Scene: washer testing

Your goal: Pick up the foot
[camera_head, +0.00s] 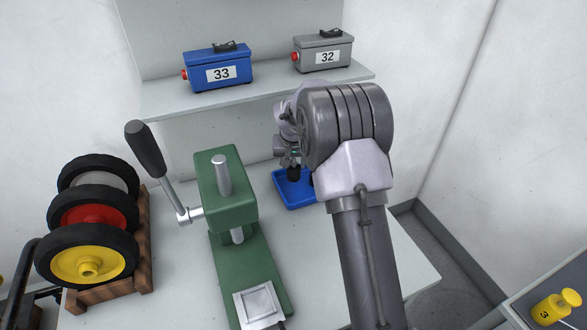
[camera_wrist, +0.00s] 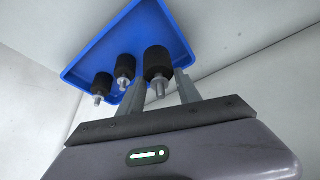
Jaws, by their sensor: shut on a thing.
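The foot (camera_wrist: 158,63) is a black cylinder with a metal stud. In the wrist view it sits between the two fingers of my gripper (camera_wrist: 159,88), which is shut on it. Two similar black feet, a middle one (camera_wrist: 125,67) and a left one (camera_wrist: 102,84), are in the blue tray (camera_wrist: 90,63). In the head view my gripper (camera_head: 291,160) is over the blue tray (camera_head: 297,203), with a dark foot (camera_head: 293,174) below it. My arm hides the tray's right side. I cannot tell whether the held foot touches the tray.
A green press (camera_head: 238,205) with a black-handled lever (camera_head: 146,150) stands left of the tray. Wheels (camera_head: 88,225) sit in a wooden rack at the left. A shelf (camera_head: 270,92) behind holds blue box 33 (camera_head: 218,70) and grey box 32 (camera_head: 323,54).

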